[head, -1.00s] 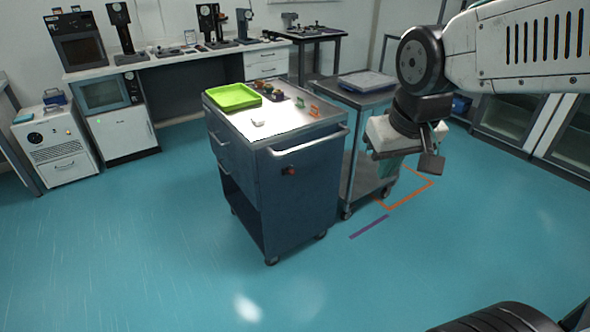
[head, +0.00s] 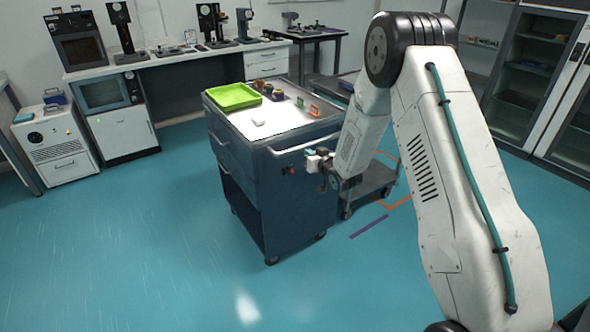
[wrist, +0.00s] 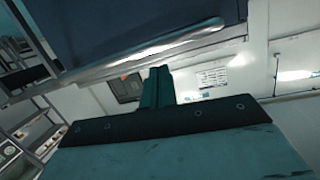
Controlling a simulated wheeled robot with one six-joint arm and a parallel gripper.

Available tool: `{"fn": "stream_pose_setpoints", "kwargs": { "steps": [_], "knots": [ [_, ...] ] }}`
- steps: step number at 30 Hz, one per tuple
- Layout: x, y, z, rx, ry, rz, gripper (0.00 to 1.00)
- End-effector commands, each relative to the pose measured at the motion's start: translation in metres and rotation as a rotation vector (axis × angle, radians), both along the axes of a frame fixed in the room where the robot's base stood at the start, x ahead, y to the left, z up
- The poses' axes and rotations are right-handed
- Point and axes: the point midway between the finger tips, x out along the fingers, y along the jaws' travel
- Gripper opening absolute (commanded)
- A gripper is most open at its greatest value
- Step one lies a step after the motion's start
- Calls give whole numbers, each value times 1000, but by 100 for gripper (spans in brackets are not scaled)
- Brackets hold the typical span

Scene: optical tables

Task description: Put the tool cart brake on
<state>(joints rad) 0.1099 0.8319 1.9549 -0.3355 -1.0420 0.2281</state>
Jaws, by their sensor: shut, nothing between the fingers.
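The tool cart (head: 263,190) is a dark blue cabinet on casters, with a pale top and a bar handle along its upper edge. A small red control (head: 291,171), likely the brake, sits on its end face below the handle. My gripper (head: 309,158) is beside that face, just right of the red control. Contact cannot be told. In the wrist view my teal fingers (wrist: 157,88) are together and empty, with the cart's dark blue side (wrist: 130,28) and pale handle bar (wrist: 150,52) just beyond. I cannot make out the red control there.
A green tray (head: 233,97) and small parts lie on the cart top. A grey trolley (head: 372,180) stands close on the right, partly hidden by my arm. A workbench (head: 180,57) runs along the back. The floor in front and left is clear.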

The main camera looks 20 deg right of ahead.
Motion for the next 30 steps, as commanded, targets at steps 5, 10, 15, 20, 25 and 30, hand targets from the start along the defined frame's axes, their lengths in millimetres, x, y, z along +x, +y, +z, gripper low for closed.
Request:
{"fn": "stream_pose_setpoints", "kwargs": {
  "steps": [5,10,15,20,25,30],
  "knots": [
    [-3,4,-53,72,-112,41,0],
    [-7,6,-70,108,-167,58,0],
    [-8,7,-71,112,-177,60,0],
    [-8,7,-71,112,-176,60,0],
    [-1,9,-71,111,-175,62,0],
    [25,16,-70,111,-178,61,0]
  ]
}}
